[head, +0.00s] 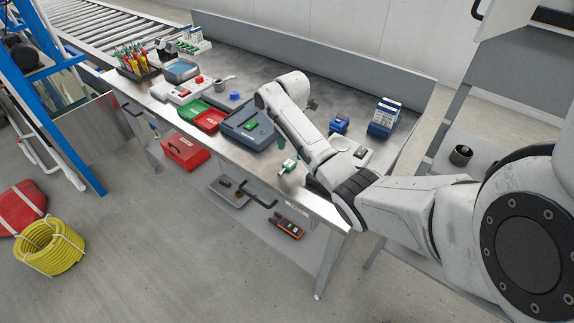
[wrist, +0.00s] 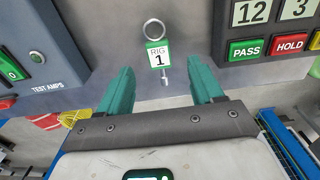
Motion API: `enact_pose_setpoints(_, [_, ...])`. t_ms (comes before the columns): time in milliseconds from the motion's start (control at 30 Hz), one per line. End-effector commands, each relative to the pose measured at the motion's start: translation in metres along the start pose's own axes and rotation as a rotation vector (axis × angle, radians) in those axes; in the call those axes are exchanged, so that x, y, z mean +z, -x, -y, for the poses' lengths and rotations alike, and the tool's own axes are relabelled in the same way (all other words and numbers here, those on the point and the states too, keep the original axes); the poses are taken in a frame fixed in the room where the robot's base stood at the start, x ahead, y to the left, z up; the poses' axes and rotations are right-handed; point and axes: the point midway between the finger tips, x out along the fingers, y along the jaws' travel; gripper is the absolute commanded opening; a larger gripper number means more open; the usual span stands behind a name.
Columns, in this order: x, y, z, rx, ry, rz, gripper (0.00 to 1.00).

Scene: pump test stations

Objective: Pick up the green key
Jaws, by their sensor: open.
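The green key (wrist: 158,55) shows in the wrist view, with a metal ring, a green-and-white tag marked RIG 1 and a short metal shank. It appears to lie on the grey bench top close to the front edge. My gripper (wrist: 164,78) is open and empty, with its teal fingers on either side of the shank's end. The ring and tag are beyond the fingertips.
A grey TEST AMPS box (wrist: 35,45) is left of the key, and a panel with PASS and HOLD buttons (wrist: 270,47) is to the right. On the bench (head: 318,203) are red and green trays (head: 209,121) and a blue item (head: 339,124).

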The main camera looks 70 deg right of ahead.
Motion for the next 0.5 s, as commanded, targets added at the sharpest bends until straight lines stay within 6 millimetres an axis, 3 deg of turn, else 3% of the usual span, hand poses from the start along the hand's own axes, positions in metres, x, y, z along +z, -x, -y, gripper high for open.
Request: enact_pose_setpoints(500, [-0.008,-0.053,-0.003,-0.001,-0.001,-0.001,0.66])
